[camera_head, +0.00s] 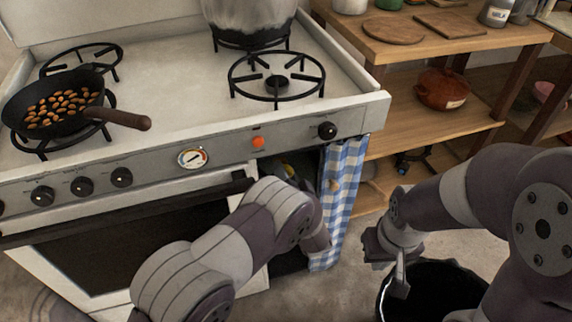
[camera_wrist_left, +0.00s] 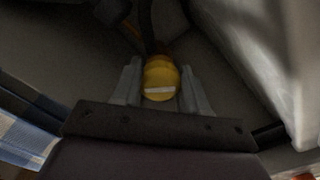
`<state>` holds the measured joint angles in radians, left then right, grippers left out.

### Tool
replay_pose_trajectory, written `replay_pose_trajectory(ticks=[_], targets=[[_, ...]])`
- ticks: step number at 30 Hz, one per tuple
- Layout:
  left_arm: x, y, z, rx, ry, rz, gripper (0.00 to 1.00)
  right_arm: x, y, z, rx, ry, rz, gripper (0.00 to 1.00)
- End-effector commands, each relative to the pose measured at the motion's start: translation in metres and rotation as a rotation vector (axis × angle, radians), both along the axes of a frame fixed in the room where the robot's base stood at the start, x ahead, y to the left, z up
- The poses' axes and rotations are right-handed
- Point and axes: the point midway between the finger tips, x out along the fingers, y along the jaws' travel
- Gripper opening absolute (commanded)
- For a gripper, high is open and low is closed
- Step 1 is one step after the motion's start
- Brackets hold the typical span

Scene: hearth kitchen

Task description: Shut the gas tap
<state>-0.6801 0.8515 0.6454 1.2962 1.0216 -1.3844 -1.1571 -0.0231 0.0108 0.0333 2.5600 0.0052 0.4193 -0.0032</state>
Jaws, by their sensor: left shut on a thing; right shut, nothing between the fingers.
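The gas tap's round yellow knob (camera_wrist_left: 161,77) is in the left wrist view, with a white bar lying across it, level in that picture. My left gripper (camera_wrist_left: 160,88) is shut on the knob, one finger on each side. In the head view my left arm reaches into the dark space beside the oven, and its fingers are hidden. A small patch of yellow shows there beyond the arm; I cannot tell whether it is the knob. My right gripper (camera_head: 399,283) is shut and empty, pointing down over a black bucket (camera_head: 440,267).
A blue checked curtain (camera_head: 344,187) hangs right beside my left arm. The stove (camera_head: 170,115) carries a pan of nuts (camera_head: 58,107) and a pot (camera_head: 249,17). A wooden shelf (camera_head: 440,130) with crockery stands to the right. A dark hose (camera_wrist_left: 146,25) runs behind the knob.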

Motion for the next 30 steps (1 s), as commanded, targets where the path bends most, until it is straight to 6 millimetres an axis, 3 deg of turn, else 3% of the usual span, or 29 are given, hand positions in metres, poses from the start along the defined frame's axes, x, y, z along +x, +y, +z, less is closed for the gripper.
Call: replay_pose_trajectory(ticks=[1,12,30], targets=[[-0.001,0.002,0.002,0.044,0.021,0.003,0.13,0.0,0.0,0.01,0.0,0.0,0.0,0.0],[-0.002,0.002,0.0,0.378,0.131,0.002,0.13,0.0,0.0,0.036,0.0,0.0,0.0,0.0],[-0.002,0.003,-0.002,0.829,0.278,0.002,0.13,0.0,0.0,0.057,0.0,0.0,0.0,0.0]])
